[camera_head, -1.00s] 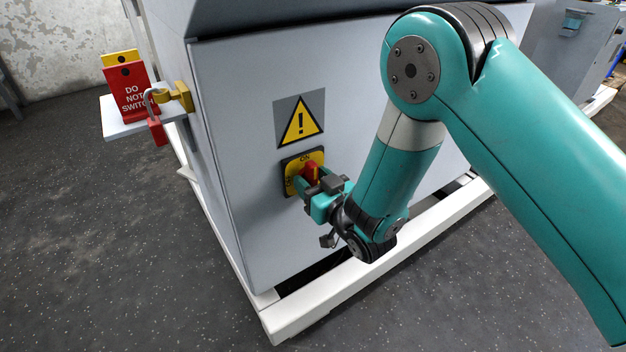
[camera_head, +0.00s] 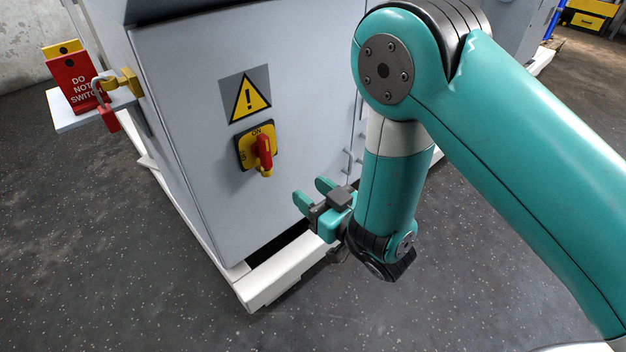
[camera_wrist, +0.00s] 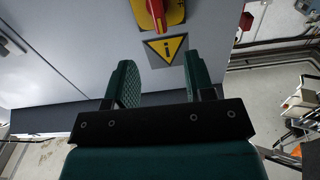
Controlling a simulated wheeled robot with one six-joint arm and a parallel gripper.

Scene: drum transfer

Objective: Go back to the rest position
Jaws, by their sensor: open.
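My gripper (camera_head: 312,192) is open and empty, below and to the right of the rotary switch in the head view. The switch has a red handle (camera_head: 264,156) on a yellow plate (camera_head: 243,148) marked ON, on the front of a grey cabinet (camera_head: 190,120). The gripper is apart from the handle. In the wrist view the two green fingers (camera_wrist: 158,85) stand wide apart with nothing between them. The red handle (camera_wrist: 156,12) shows at the top of that view, beyond the fingers.
A yellow warning triangle (camera_head: 250,98) is above the switch. A small shelf (camera_head: 62,118) at the left holds red and yellow tags (camera_head: 72,80) and a red padlock (camera_head: 108,117). A white base rail (camera_head: 285,268) runs under the cabinet. Speckled floor (camera_head: 110,260) is open in front.

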